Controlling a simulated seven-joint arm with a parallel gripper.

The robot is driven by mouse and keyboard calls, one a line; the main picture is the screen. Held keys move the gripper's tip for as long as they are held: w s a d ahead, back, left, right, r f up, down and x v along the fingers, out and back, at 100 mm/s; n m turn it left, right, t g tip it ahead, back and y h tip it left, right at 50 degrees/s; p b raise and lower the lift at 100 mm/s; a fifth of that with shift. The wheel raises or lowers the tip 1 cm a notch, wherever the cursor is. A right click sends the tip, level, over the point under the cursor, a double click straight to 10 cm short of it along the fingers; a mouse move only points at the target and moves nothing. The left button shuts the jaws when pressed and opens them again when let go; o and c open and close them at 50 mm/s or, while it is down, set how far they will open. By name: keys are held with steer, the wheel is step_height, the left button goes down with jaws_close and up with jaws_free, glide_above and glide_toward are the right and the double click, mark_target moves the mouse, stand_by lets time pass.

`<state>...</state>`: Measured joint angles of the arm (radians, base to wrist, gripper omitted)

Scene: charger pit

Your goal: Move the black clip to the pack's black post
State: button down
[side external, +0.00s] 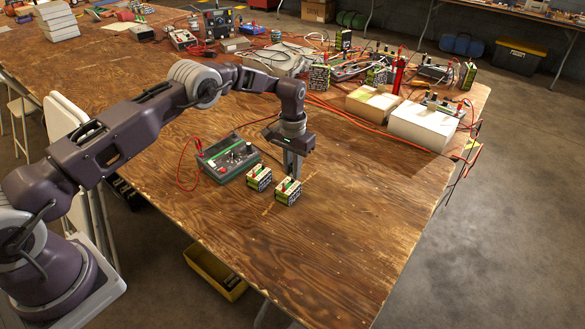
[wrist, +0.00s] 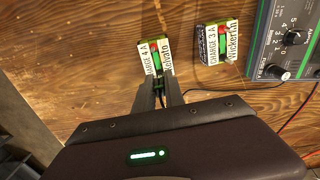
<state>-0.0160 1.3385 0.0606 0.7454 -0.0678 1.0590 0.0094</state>
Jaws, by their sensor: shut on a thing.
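My gripper (wrist: 160,87) is shut, with its fingers at the near end of one green-and-white battery pack (wrist: 143,60), labelled CHARGE 4 A. A thin black lead (wrist: 240,88) runs to the fingers from the right. The black clip itself is mostly hidden between the fingers. A red part shows on top of this pack; I cannot make out the black post. In the side external view my gripper (side external: 292,174) points straight down at the front pack (side external: 287,194). I cannot tell whether the clip touches the post.
A second pack (wrist: 211,48), labelled CHARGE 3 A, stands just beside the first. The grey-green charger (side external: 228,158) with dials and a looping red lead (side external: 181,165) sits behind them. Bare table lies to the right and front. Boxes and electronics crowd the far side.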

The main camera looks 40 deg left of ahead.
steer(key=shift+f, duration=0.15)
stand_by(0.4)
steer(key=c, duration=1.3)
jaws_free()
steer(key=shift+c, duration=0.2)
steer(key=shift+o, duration=0.4)
steer(key=shift+o, duration=0.7)
steer(key=shift+r, duration=3.75)
